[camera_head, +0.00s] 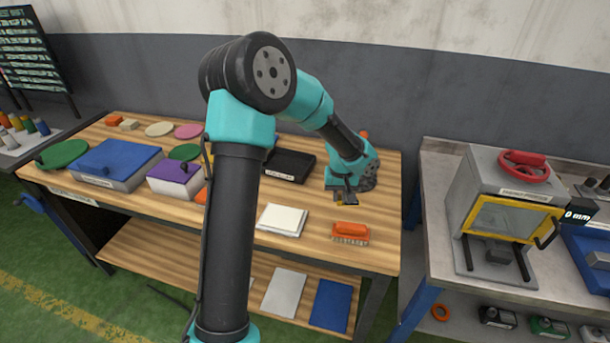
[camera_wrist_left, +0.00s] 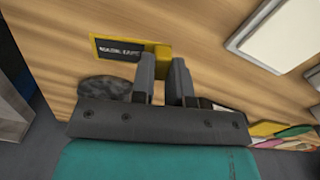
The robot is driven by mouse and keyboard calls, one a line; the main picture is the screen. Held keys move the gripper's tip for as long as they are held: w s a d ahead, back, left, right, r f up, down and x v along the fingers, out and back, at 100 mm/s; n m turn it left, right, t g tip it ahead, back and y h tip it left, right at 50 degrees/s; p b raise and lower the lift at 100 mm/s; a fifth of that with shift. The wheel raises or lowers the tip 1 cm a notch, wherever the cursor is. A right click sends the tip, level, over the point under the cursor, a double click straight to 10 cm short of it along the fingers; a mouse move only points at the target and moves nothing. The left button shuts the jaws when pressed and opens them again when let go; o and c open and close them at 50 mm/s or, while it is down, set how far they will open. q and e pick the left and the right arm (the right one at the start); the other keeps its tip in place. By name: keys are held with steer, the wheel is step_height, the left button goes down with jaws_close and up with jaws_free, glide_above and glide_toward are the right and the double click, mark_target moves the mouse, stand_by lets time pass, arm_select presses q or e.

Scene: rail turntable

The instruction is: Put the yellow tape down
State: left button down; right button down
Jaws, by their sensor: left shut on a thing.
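My left gripper (camera_head: 345,198) is over the right part of the wooden table, its jaws pointing down. It is shut on the yellow tape (camera_wrist_left: 163,54), of which only a small yellow part shows between and beside the fingers in the left wrist view. Next to the tape lies a dark label with a yellow border (camera_wrist_left: 120,48), lettered with what looks like "MASK TAPE". I cannot tell whether the tape touches the tabletop. My right gripper is not in view.
An orange brush (camera_head: 350,232) lies just in front of my left gripper. White sheets or tiles (camera_head: 282,220) lie to its left and a black tray (camera_head: 290,165) behind. Blue (camera_head: 115,165) and purple (camera_head: 175,178) boxes stand further left. Bare wood shows around the gripper.

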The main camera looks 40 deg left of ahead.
arm_select(q)
steer(key=s+a+n, duration=0.1)
steer(key=a+n, duration=0.1)
steer(key=a, duration=0.1)
steer(key=s+a+n, duration=0.1)
steer(key=a+n, duration=0.1)
steer(key=a, duration=0.1)
steer(key=a+n, duration=0.3)
steer(key=shift+s+f, duration=0.15)
steer(key=shift+s, duration=0.25)
steer(key=s+a+n, duration=0.1)
steer(key=a+n, duration=0.1)
steer(key=s+a+n, duration=0.1)
steer(key=a+n, duration=0.1)
steer(key=a, duration=0.1)
steer(key=s+a+n, duration=0.2)
steer(key=n, duration=0.1)
steer(key=shift+a, duration=0.4)
steer(key=shift+w, duration=0.1)
glide_toward(283, 165)
steer(key=s+d+f, duration=0.3)
steer(key=shift+d, duration=0.3)
steer(key=shift+w+a, duration=0.2)
steer(key=shift+f, duration=1.8)
steer(key=shift+f, duration=0.1)
